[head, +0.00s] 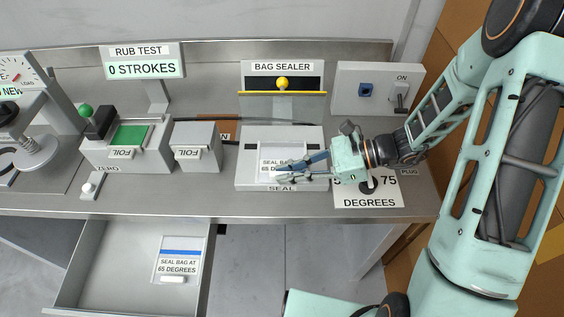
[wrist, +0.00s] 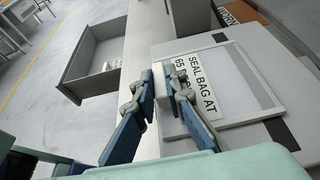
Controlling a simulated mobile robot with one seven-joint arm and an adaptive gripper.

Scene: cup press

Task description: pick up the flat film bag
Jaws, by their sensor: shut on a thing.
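The flat film bag (wrist: 243,78) is a pale sheet with a "SEAL BAG AT 65" label. It lies over the bed of the bag sealer (head: 253,148); I cannot tell whether it touches the bed. In the head view its label (head: 270,163) shows left of my gripper (head: 283,173). In the wrist view my gripper (wrist: 165,75) is shut on the bag's white tab (wrist: 161,88) at its near edge. The fingers hide part of the bag and its label.
An open drawer (head: 88,262) below the bench holds a similar labelled piece (head: 178,259) with a blue stripe. A grey block (head: 196,160) and the rub test device (head: 112,157) stand left of the sealer. A switch box (head: 352,82) stands behind right.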

